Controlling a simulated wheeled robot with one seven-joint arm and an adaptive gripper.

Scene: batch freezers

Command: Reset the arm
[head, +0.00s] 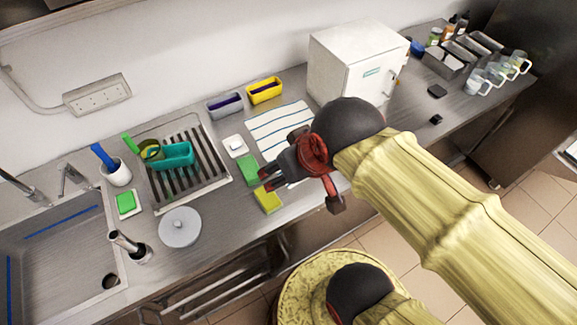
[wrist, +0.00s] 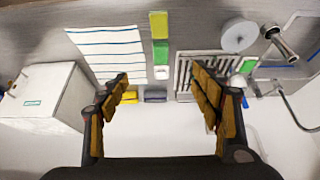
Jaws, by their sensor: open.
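My gripper (head: 272,177) is over the front part of the steel counter, above the area between the striped towel (head: 279,130) and the yellow sponge (head: 268,201). In the wrist view my gripper (wrist: 168,92) is open, with its two padded fingers wide apart and nothing between them. My arm reaches in from the lower right in the head view and hides part of the counter edge.
A white freezer box (head: 357,63) stands behind my gripper. A dish rack (head: 183,165) with a teal container (head: 174,157) is to the left, beside a sink (head: 60,255). A grey round lid (head: 180,227) lies near the front. Mugs (head: 497,75) stand far right.

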